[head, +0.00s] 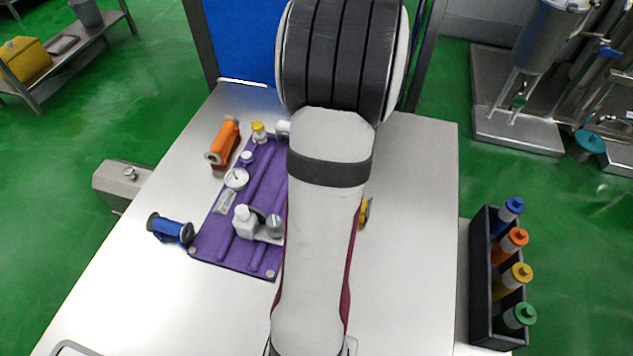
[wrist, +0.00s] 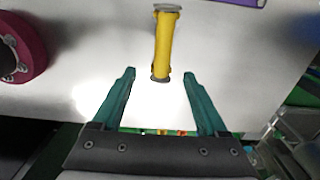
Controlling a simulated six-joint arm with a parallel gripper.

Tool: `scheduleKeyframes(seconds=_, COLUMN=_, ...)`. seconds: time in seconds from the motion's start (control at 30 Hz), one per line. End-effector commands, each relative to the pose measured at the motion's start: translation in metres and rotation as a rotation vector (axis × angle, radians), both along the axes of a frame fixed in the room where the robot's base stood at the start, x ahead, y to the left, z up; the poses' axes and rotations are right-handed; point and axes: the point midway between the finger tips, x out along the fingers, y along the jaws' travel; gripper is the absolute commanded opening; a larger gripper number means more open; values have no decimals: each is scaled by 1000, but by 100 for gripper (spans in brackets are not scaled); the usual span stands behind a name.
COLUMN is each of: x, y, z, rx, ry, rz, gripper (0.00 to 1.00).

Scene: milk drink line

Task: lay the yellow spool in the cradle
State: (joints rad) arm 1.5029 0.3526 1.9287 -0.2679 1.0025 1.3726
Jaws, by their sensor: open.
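The yellow spool (wrist: 163,45) lies on the white table in the wrist view, its near end close to the space between my fingertips. In the head view only a sliver of the yellow spool (head: 365,213) shows, at the right of my arm, which hides the rest. My gripper (wrist: 159,74) is open and empty, with its green fingers apart on either side of the spool's near end. My arm hides it in the head view. A purple ridged mat (head: 211,236) lies left of my arm; I cannot tell whether it is the cradle.
A blue spool (head: 170,230) and an orange spool (head: 223,143) lie left of the mat. A black rack (head: 480,290) with several coloured-cap bottles stands at right. The table's right side is clear.

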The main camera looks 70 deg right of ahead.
Motion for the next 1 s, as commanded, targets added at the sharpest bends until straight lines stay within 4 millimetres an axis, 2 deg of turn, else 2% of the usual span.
scheduleKeyframes(seconds=0.1, x=1, y=2, z=-37, rx=9, ry=0, rz=1, gripper=76)
scheduleKeyframes(seconds=0.2, x=1, y=2, z=-63, rx=7, ry=0, rz=2, gripper=76)
scheduleKeyframes(seconds=0.4, x=2, y=0, z=-91, rx=4, ry=0, rz=4, gripper=76)
scheduleKeyframes(seconds=0.6, x=8, y=-6, z=-129, rx=5, ry=0, rz=2, gripper=76)
scheduleKeyframes(seconds=0.7, x=8, y=-6, z=-138, rx=3, ry=0, rz=2, gripper=76)
scheduleKeyframes(seconds=0.87, x=8, y=-7, z=-138, rx=1, ry=0, rz=2, gripper=76)
scheduleKeyframes(seconds=0.9, x=8, y=-7, z=-138, rx=1, ry=0, rz=2, gripper=74)
scheduleKeyframes(seconds=1.0, x=8, y=-7, z=-138, rx=1, ry=0, rz=3, gripper=56)
